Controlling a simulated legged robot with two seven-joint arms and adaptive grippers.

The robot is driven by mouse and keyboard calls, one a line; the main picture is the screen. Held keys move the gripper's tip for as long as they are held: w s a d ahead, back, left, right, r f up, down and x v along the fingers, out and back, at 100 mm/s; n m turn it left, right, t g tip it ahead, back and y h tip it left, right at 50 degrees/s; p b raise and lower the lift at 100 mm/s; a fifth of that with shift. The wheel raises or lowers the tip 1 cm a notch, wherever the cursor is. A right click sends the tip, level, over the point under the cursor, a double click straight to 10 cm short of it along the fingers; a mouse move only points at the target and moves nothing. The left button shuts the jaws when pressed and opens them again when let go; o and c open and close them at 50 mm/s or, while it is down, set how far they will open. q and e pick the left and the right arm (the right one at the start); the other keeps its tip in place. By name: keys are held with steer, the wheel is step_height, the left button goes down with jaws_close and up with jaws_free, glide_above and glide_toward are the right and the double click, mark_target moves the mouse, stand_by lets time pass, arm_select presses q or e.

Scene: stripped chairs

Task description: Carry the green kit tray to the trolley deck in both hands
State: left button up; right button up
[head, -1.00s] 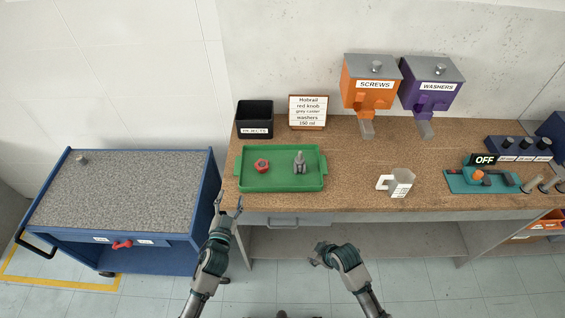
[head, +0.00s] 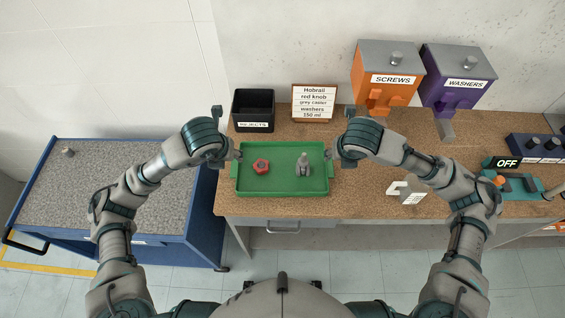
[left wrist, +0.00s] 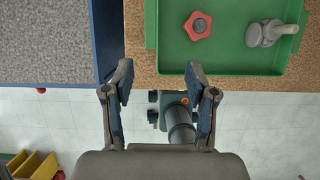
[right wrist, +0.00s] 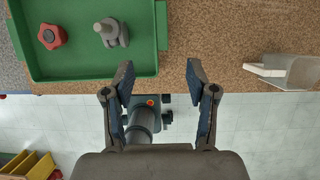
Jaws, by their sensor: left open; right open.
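The green kit tray (head: 283,183) lies flat on the bench, with a red knob (head: 261,166) and a grey caster (head: 303,165) in it. My left gripper (head: 233,155) is open and empty above the tray's left end. My right gripper (head: 337,154) is open and empty above its right end. In the left wrist view the tray (left wrist: 225,58) is beyond the open fingers (left wrist: 160,80). In the right wrist view the tray (right wrist: 90,68) is ahead and left of the open fingers (right wrist: 160,80). The trolley's grey deck (head: 110,190) is at the left.
A black rejects bin (head: 253,108) and a sign (head: 314,103) stand behind the tray. Orange (head: 388,72) and purple (head: 458,78) dispensers hang behind.

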arm_select(q)
steer(key=a, duration=0.1)
glide_toward(234, 165)
steer(key=x, duration=1)
steer(key=shift+d+f, duration=0.1)
arm_select(e)
glide_toward(329, 165)
steer(key=x, duration=1)
steer(key=shift+f, duration=0.1)
arm_select(q)
jaws_close()
arm_select(e)
jaws_close()
